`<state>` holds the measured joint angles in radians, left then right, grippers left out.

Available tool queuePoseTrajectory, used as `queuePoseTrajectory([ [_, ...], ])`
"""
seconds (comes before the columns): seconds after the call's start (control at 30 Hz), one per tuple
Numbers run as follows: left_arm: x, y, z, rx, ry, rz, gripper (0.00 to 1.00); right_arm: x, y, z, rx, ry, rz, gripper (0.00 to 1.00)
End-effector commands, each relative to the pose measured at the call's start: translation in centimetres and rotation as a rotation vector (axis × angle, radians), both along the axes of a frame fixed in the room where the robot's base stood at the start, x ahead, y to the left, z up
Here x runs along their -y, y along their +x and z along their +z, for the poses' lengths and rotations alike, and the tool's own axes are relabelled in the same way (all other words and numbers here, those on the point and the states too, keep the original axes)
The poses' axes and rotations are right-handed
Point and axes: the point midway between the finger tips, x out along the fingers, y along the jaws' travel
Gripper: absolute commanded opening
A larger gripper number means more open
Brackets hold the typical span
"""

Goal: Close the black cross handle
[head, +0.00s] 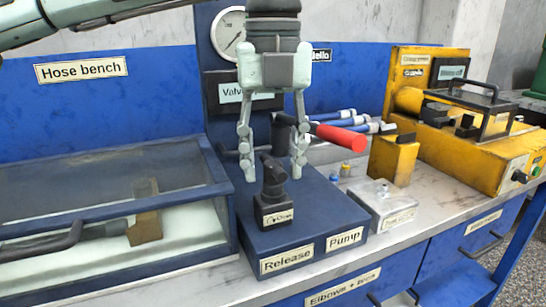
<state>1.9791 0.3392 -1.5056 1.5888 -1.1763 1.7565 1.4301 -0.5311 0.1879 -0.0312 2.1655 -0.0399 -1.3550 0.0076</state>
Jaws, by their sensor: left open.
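A black handle (273,177) stands upright on a small labelled black block on top of the blue pump unit (312,222). The block's lettering is too small to read, and a cross shape is hard to make out from here. My left gripper (272,171) points down over the unit with its fingers spread. In the picture one fingertip is on each side of the handle's top; I cannot tell whether they touch it. The gripper partly covers the "Valve" label behind. My right gripper is not in view.
A red-gripped lever (341,136) sticks out to the right behind the gripper. A glass-lidded blue case (105,190) stands at left. A small metal box (381,205) and a yellow machine (470,150) stand at right. A pressure gauge (230,35) is behind.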

Motion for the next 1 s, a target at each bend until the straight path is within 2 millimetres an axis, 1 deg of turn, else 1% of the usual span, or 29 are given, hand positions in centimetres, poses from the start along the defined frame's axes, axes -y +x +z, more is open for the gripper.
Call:
queuePoseTrajectory([
  [0.03,0.00,0.00,0.01,0.000,0.000,0.000,0.41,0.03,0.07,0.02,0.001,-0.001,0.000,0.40],
  [0.37,0.00,0.00,0.03,0.000,0.000,0.000,0.01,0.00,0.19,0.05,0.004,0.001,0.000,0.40],
  [0.57,0.00,0.00,0.03,0.000,0.000,-0.005,0.00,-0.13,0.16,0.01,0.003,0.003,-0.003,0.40],
  [0.73,0.00,0.01,0.00,-0.001,0.001,-0.042,0.00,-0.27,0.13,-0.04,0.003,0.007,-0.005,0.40],
  [0.87,-0.01,0.01,0.02,0.000,0.001,-0.107,0.00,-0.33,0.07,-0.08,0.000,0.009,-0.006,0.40],
  [1.0,0.01,0.00,-0.01,-0.002,0.000,-0.210,0.00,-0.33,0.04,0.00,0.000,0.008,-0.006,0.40],
])
